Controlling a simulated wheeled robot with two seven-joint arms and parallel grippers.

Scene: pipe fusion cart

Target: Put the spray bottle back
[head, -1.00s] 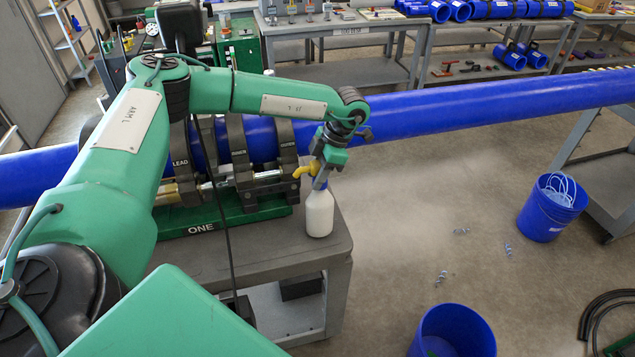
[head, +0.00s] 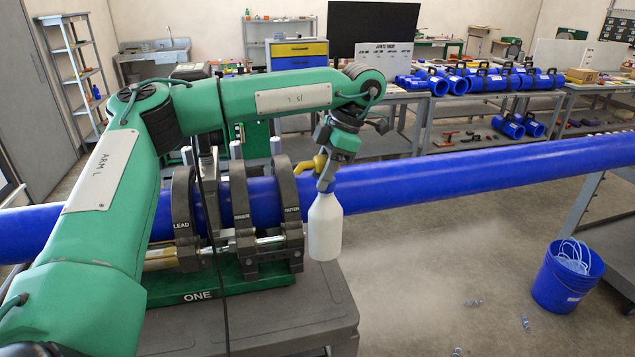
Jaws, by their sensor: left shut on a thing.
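A white spray bottle (head: 325,228) with a yellow trigger head (head: 306,166) hangs upright in the head view. My left gripper (head: 325,183) is shut on it near the neck and partly hides the top. The bottle appears raised in front of the blue pipe, over or near the right edge of the grey cart (head: 318,298). The gap under it is hard to judge. My right gripper is out of view.
The long blue pipe (head: 440,189) runs through the fusion machine's clamps (head: 290,212) on the green base marked ONE (head: 215,290). A blue bucket (head: 568,277) stands on the floor at right. Benches with blue fittings (head: 482,82) stand behind.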

